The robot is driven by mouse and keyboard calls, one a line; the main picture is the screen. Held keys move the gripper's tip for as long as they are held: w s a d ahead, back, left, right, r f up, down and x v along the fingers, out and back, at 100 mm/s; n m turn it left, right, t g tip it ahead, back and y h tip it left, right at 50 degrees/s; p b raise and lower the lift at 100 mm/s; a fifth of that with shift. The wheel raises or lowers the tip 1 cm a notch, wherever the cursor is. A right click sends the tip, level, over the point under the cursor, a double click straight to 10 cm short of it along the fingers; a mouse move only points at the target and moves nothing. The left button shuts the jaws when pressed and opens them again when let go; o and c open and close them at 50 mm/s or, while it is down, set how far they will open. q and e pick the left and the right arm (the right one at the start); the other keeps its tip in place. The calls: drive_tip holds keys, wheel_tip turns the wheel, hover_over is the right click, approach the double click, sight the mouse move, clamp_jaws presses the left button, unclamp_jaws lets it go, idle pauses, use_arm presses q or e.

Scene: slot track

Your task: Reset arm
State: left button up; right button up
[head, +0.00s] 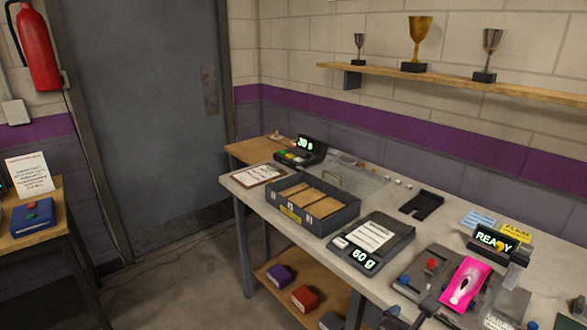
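Neither of my grippers can be made out in the head view. A pink car (465,283) with a white marking sits on a dark grey fixture (432,270) at the right front of the workbench. A red button (432,264) and blue knobs show on or beside the fixture. A dark bar-like part (428,306) runs toward the bottom edge left of the car; I cannot tell what it belongs to. A display reading READY (494,239) stands behind the car.
A scale (372,240) reading 60 g and a divided tray (313,205) stand on the workbench (262,208). A timer (300,151) is at its far end. A black slotted plate (422,203) lies behind the scale. Trophies stand on the wall shelf (455,82). Floor is clear by the door.

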drive_tip(key=w+a+r+n+t+y, duration=0.25)
drive_tip(key=r+n+t, duration=0.35)
drive_tip(key=n, duration=0.5)
drive_tip(key=w+a+r+n+t+y, duration=0.15)
drive_tip(key=r+n+t+y, duration=0.25)
drive_tip(key=n+t, duration=0.55)
drive_tip(key=s+a+f+n+g+y, duration=0.15)
drive_tip(key=f+n+g+y, duration=0.35)
drive_tip(key=n, duration=0.5)
drive_tip(key=s+f+n+g+y, duration=0.2)
drive_tip(key=f+n, duration=0.5)
drive_tip(key=n, duration=0.3)
use_arm(q)
drive_tip(key=shift+w+d+r, duration=0.1)
drive_tip(key=shift+w+d, duration=0.2)
use_arm(e)
drive_tip(key=s+d+f+n+g+h, duration=0.2)
drive_tip(key=s+d+f+g, duration=0.1)
drive_tip(key=s+d+f, duration=0.2)
drive_tip(key=s+d+f+n+g+h, duration=0.1)
drive_tip(key=s+d+f+n+g, duration=0.2)
drive_tip(key=s+d+f, duration=0.2)
drive_tip(key=s+f, duration=0.3)
drive_tip(key=f, duration=0.2)
drive_tip(key=shift+s+d+h, duration=0.15)
drive_tip(key=shift+s+h, duration=0.05)
drive_tip(key=shift+h, duration=0.15)
